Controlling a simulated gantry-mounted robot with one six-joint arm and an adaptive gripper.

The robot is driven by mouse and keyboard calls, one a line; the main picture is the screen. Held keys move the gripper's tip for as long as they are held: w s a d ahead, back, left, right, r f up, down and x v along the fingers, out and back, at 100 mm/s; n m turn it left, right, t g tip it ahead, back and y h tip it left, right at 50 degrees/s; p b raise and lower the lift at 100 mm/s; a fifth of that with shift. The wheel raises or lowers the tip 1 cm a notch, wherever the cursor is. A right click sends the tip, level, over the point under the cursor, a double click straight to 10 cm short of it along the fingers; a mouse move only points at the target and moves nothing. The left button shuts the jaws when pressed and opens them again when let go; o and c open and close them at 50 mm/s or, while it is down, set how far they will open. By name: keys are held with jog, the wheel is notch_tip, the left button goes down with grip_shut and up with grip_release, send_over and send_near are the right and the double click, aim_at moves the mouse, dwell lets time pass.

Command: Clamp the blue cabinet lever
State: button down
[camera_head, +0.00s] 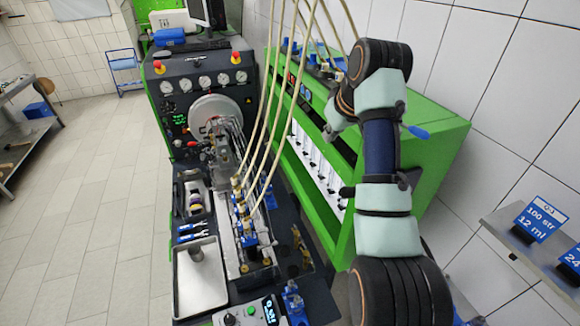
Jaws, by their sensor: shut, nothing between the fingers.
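The green cabinet (445,140) stands along the tiled wall, right of the test bench. A blue lever-like handle (417,132) shows above its top, just right of my arm; its base is hidden behind the arm. Several small blue parts (292,46) sit at the far end of the cabinet top; I cannot tell if one is a lever. My arm rises in front of the cabinet and bends at the top. My gripper cannot be made out; it seems hidden behind my own arm links.
Pale hoses (268,105) arch from the bench up past the cabinet's far end. The black test bench (180,125) with gauges stands left. A grey shelf (500,222) with blue signs juts out at lower right.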

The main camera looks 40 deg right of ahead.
jog(key=w+a+f+t, duration=0.1)
jog(key=w+a+f, duration=0.2)
jog(key=a+f, duration=0.4)
jog(key=shift+w+a+f, duration=0.2)
jog(key=shift+a+f, duration=0.1)
jog(key=shift+a, duration=0.75)
jog(key=s+a+f+n+t, duration=0.15)
jog(key=s+a+f, duration=0.3)
jog(key=a, duration=0.75)
jog(key=s+a+f+t, duration=0.35)
jog(key=a+f, duration=0.25)
jog(key=a, duration=0.5)
jog(key=s+a+r+y, duration=0.1)
jog(key=s+a+y, duration=0.1)
jog(key=s+a, duration=0.5)
jog(key=s, duration=0.3)
jog(key=shift+a+r+t, duration=0.15)
jog(key=shift+a+t, duration=0.1)
jog(key=shift+t, duration=0.15)
